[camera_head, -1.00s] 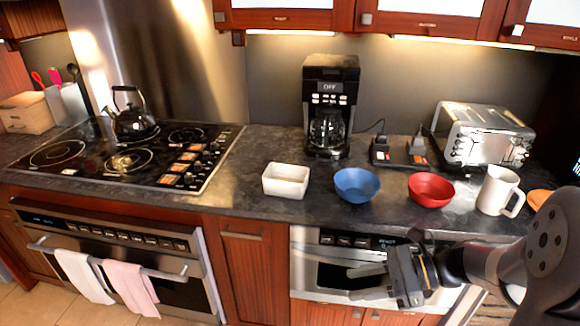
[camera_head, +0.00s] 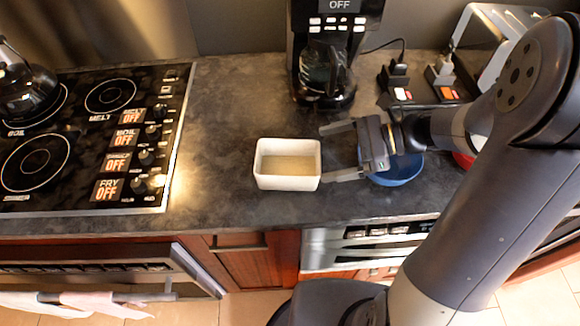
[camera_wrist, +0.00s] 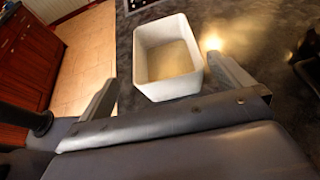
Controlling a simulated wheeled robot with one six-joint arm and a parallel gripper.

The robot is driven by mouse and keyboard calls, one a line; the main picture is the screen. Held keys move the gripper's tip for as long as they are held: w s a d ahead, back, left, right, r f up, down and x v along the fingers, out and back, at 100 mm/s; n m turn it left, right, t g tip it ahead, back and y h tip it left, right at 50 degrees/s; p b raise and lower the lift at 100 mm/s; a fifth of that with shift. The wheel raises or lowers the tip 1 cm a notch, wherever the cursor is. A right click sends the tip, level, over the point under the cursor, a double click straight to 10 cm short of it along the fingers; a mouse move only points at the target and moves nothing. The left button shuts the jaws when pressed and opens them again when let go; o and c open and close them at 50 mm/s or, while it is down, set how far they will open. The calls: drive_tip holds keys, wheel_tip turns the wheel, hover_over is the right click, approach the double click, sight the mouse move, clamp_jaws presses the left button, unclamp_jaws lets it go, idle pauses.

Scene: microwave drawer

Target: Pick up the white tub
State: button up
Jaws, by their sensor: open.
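The white tub (camera_head: 287,183) is a small open rectangular container standing upright on the dark counter, between the stove and the blue bowl. It looks empty inside. It also shows in the wrist view (camera_wrist: 146,41), just ahead of my gripper and roughly between the lines of its two fingers. My gripper (camera_head: 331,153) is open and empty at the right side of the tub, with its fingers pointing left toward it. In the wrist view, my gripper (camera_wrist: 160,84) has its fingers spread wider than the tub. I cannot tell whether a fingertip touches the tub.
The blue bowl (camera_head: 399,172) is partly hidden under my gripper, and the red bowl (camera_head: 464,160) behind my arm. A coffee maker (camera_head: 325,70) stands behind. The stove (camera_head: 100,135) is at left. The counter left of the tub (camera_head: 215,170) is clear.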

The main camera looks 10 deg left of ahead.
drive_tip(key=x, duration=0.2)
drive_tip(key=shift+w+a, duration=0.25)
drive_tip(key=shift+a, duration=0.2)
hover_over(294, 174)
drive_tip(key=shift+f+p, duration=0.45)
drive_tip(key=shift+f, duration=0.85)
drive_tip(key=shift+c, duration=0.6)
drive_tip(key=c, duration=0.6)
